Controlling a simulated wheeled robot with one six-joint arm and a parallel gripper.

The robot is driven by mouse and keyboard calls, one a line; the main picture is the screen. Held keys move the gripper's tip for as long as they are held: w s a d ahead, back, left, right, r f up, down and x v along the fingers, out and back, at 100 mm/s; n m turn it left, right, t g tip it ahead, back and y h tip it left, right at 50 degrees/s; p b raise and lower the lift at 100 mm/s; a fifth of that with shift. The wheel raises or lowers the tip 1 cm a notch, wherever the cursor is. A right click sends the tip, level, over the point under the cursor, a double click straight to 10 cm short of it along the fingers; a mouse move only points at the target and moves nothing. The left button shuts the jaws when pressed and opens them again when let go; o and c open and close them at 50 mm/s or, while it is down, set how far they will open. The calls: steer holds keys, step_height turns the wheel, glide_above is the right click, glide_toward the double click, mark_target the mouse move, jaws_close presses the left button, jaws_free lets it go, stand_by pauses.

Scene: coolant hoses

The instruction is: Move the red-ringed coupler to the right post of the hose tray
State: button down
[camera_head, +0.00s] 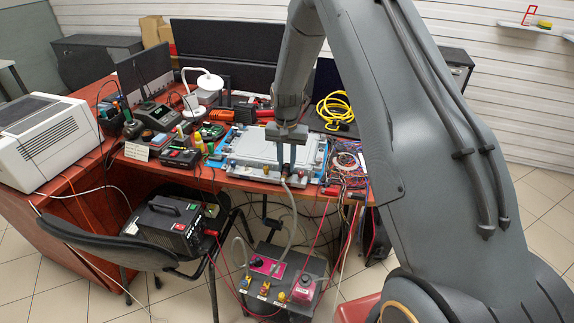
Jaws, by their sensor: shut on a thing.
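My gripper (286,160) points down at the front edge of the grey panel on the bench. It is shut on the end of a grey hose (290,215), where a small dark coupler with a reddish ring (284,180) shows just below the fingers. The fingers partly hide the coupler. The hose hangs in a curve to a dark box unit (280,290) on the floor, which has a pink panel and coloured knobs on top. A second short grey hose (240,250) arches at the unit's left. I cannot make out the posts of the hose tray.
The grey panel (262,147) lies on a blue mat on the red-brown bench. Tangled wires (347,165) lie to its right, tools and small devices to its left. A black chair (110,255) holding a black power unit (172,222) stands front left. Red cables hang by the floor unit.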

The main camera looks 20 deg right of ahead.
steer(key=shift+r+p, duration=1.25)
steer(key=shift+r, duration=1.6)
steer(key=shift+s, duration=0.15)
steer(key=s+a+f+p, duration=0.2)
steer(key=s+a+p, duration=0.55)
steer(key=s, duration=0.65)
steer(key=w+a+f+n+b, duration=0.15)
steer(key=f+n+b, duration=0.25)
steer(key=f+b, duration=0.95)
steer(key=a+f+n+b, duration=0.3)
steer(key=f+b, duration=0.6)
steer(key=f, duration=1)
steer(key=shift+n, duration=0.8)
steer(key=w+d+f+b, duration=0.1)
steer(key=f+b, duration=0.2)
steer(key=f, duration=0.1)
steer(key=w+d+f+b, duration=0.2)
steer(key=f+b, duration=0.1)
steer(key=f, duration=0.1)
steer(key=w+d+f+b, duration=0.1)
steer(key=f+b, duration=0.2)
steer(key=f, duration=0.2)
steer(key=shift+w+d, duration=0.25)
steer(key=shift+w, duration=0.15)
